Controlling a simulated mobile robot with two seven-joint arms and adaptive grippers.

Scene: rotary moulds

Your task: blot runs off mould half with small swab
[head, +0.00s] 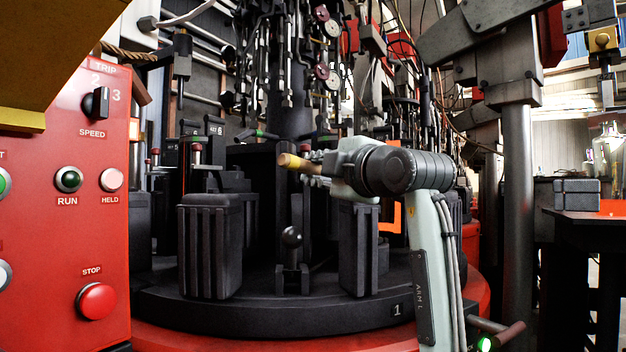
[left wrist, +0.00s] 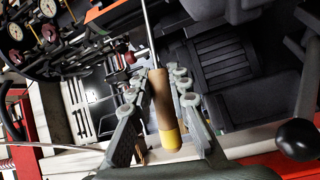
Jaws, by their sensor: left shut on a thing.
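My left gripper (head: 318,166) is shut on the small swab (head: 291,161). The swab's wooden handle with its yellow end sticks out to the left of the fingers in the head view. In the left wrist view the handle (left wrist: 162,105) lies between the two fingers, and a thin metal rod runs up out of the frame. The swab's tip is not visible. Dark ribbed mould halves (head: 209,245) (head: 360,252) stand apart on the round table, below the gripper. I cannot make out runs on them. My right gripper is not in view.
A black ball-topped lever (head: 291,238) stands between the mould halves; its knob also shows in the left wrist view (left wrist: 298,139). A red control panel (head: 65,215) is at the left. A grey post (head: 519,190) rises at the right. Hoses and gauges crowd the back.

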